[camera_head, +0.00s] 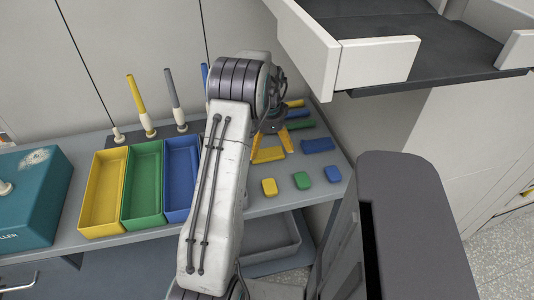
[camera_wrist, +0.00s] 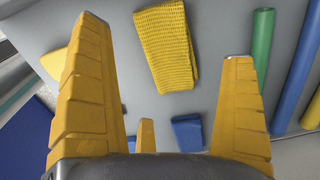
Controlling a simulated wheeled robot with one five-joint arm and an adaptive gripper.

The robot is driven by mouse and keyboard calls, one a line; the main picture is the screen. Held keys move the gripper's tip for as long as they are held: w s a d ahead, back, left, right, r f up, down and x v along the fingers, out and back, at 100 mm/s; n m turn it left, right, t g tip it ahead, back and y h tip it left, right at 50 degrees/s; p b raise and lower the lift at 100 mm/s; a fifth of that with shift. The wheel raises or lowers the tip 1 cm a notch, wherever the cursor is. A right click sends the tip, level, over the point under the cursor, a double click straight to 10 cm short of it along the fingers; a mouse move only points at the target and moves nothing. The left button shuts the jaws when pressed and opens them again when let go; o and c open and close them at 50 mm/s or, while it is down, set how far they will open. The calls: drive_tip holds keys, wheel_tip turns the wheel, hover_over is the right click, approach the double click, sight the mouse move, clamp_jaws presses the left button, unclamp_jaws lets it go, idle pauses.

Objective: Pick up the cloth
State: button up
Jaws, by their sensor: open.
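The yellow cloth (camera_wrist: 167,45) lies flat on the grey bench top, with a ribbed weave and a folded right side. In the wrist view it is at the top middle, between and beyond my fingers. In the head view a yellow patch of the cloth (camera_head: 268,155) shows below my gripper (camera_head: 271,149), partly hidden by it. My gripper (camera_wrist: 165,38) is open and empty, its orange fingers spread on either side of the cloth in the wrist view. I cannot tell its exact height above the bench.
Yellow (camera_head: 102,195), green (camera_head: 144,187) and blue (camera_head: 181,180) trays stand left of my arm. A green tube (camera_wrist: 263,40) and blue tube (camera_wrist: 297,70) lie right of the cloth.

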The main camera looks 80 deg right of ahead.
sight(268, 154)
drive_tip(key=shift+w+f, duration=0.1)
drive_tip(key=shift+f, duration=2.05)
drive_tip(key=c, duration=1)
drive_tip(key=shift+r, duration=0.15)
drive_tip(key=shift+c, duration=0.2)
wheel_tip(268, 154, up, 10)
drive_tip(key=shift+f, duration=0.1)
